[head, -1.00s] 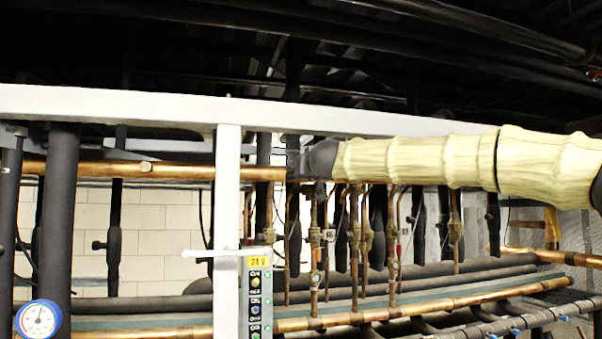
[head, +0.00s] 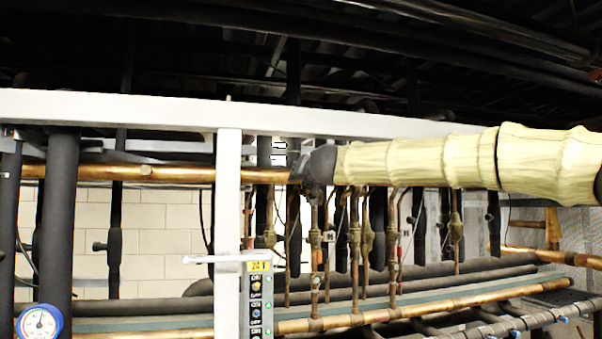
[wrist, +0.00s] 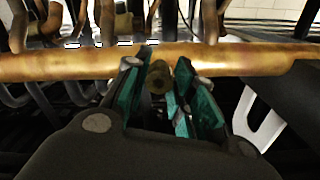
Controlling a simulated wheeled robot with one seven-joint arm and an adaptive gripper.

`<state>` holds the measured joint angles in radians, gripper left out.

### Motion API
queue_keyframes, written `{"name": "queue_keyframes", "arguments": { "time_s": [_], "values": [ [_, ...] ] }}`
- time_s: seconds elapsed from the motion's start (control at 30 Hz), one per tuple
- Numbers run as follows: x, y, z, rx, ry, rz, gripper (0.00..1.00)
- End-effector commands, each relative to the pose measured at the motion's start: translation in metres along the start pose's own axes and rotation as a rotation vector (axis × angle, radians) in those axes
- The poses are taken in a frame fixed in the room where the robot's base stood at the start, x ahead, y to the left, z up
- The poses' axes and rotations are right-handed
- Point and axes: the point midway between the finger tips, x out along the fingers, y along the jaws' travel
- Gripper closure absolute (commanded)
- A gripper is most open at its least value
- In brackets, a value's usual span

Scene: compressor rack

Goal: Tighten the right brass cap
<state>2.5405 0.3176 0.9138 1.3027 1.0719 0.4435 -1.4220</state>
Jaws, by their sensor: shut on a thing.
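In the wrist view, a small round dull-brass cap (wrist: 158,76) sits on the near side of the horizontal copper pipe (wrist: 70,64). My gripper (wrist: 163,85), with teal finger pads, is closed around the cap from both sides. The fingers hide parts of the cap's sides. In the head view, my dark gripper (head: 299,168) is at the copper pipe, right of the white post, at the end of my cream-sleeved arm. The cap is hidden there. Another small brass fitting (head: 146,170) shows on the pipe farther left.
A white post (head: 228,215) and beam (head: 120,104) stand close to my gripper. A 24 V control box (head: 260,300) hangs on the post. Valves on thin vertical pipes (head: 316,240) crowd below my arm. A dial gauge (head: 39,322) is at lower left.

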Motion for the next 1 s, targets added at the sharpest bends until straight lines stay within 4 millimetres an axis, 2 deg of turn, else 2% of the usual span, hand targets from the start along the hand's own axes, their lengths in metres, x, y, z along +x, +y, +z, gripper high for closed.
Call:
{"name": "queue_keyframes", "arguments": {
  "time_s": [1.0],
  "values": [
    [-0.0001, 0.0006, -0.001, 0.963, 0.003, 0.0, 0.98]
  ]
}}
